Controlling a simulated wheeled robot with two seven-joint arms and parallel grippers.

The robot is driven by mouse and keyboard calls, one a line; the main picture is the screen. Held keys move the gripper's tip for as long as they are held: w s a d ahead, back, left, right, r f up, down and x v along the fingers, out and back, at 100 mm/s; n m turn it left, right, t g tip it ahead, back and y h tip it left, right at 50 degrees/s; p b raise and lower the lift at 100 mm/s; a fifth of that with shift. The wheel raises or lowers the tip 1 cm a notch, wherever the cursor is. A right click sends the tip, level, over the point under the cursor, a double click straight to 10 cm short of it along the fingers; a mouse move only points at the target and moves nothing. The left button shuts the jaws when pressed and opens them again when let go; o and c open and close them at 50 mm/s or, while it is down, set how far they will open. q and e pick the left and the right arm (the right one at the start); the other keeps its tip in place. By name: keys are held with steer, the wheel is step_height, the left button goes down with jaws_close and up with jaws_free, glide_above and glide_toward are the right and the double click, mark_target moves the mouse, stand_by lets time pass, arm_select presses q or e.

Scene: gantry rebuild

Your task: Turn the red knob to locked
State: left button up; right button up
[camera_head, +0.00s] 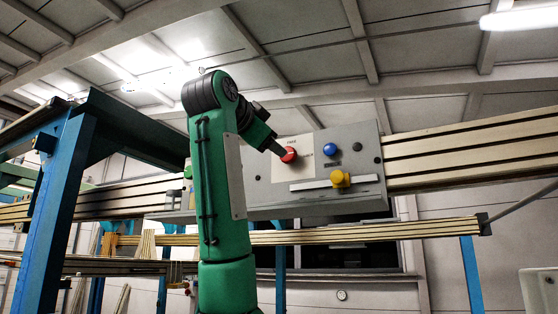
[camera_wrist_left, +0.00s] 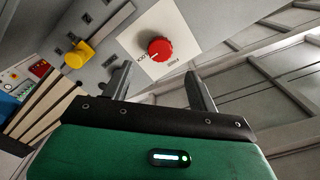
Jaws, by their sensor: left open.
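The red knob (camera_head: 289,155) is on a pale plate on the grey panel (camera_head: 351,205). In the left wrist view the red knob (camera_wrist_left: 160,50) is round, with a small pale mark on its lower left side, facing one of two printed labels. The labels are too small to read surely. My left gripper (camera_head: 277,149) is at the knob's left in the head view. In the wrist view the open left gripper (camera_wrist_left: 161,72) has its fingers apart, with the knob seen beyond and between the tips. I cannot tell whether they touch it. My right gripper is not in view.
A blue post (camera_head: 62,215) stands at left.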

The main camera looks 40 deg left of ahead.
arm_select(q)
steer(key=shift+b+v, duration=0.55)
steer(key=shift+v, duration=1.6)
steer(key=shift+f, duration=0.1)
